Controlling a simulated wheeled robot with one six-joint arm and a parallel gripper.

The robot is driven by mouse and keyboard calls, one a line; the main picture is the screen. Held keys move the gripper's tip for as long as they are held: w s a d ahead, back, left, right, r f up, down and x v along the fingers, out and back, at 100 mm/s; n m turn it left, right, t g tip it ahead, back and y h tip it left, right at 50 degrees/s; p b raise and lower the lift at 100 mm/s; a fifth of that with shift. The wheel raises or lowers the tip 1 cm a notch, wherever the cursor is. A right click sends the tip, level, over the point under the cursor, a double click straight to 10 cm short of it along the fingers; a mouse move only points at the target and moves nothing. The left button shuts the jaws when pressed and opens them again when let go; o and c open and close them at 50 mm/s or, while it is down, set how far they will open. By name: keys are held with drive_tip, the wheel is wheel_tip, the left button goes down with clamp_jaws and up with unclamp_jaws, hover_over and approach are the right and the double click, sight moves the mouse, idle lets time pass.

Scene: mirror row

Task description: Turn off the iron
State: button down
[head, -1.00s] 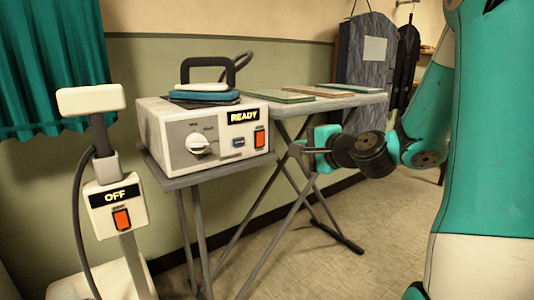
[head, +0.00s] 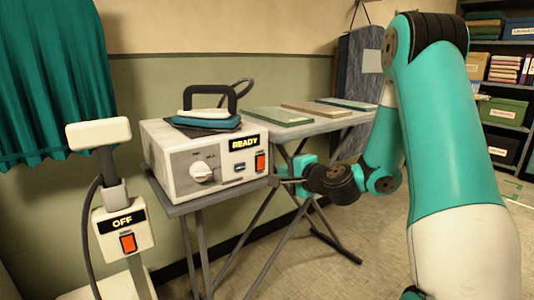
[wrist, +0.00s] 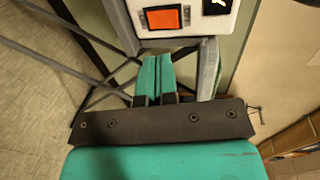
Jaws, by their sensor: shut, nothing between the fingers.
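The iron (head: 207,117), with a dark handle and teal base, rests on top of a white station box (head: 180,165). My gripper (head: 275,181) is shut and empty, just right of and a little below that switch. In the wrist view the closed teal fingers (wrist: 157,60) point towards the orange switch (wrist: 165,18), with a gap that I cannot judge exactly. Part of the display (wrist: 215,4) shows there too.
A white upright unit (head: 110,225) at the left has an OFF display and its own orange switch (head: 128,243). An ironing board (head: 335,122) with folded cloths stands behind my gripper. Shelves (head: 500,85) stand at the right. Open floor lies in front.

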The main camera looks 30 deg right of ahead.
sight(262, 161)
drive_tip(key=w+p, duration=0.1)
drive_tip(key=w, duration=0.7)
drive_tip(key=shift+a+f+p, duration=0.1)
drive_tip(key=shift+f+p, duration=0.05)
drive_tip(key=shift+p, duration=0.25)
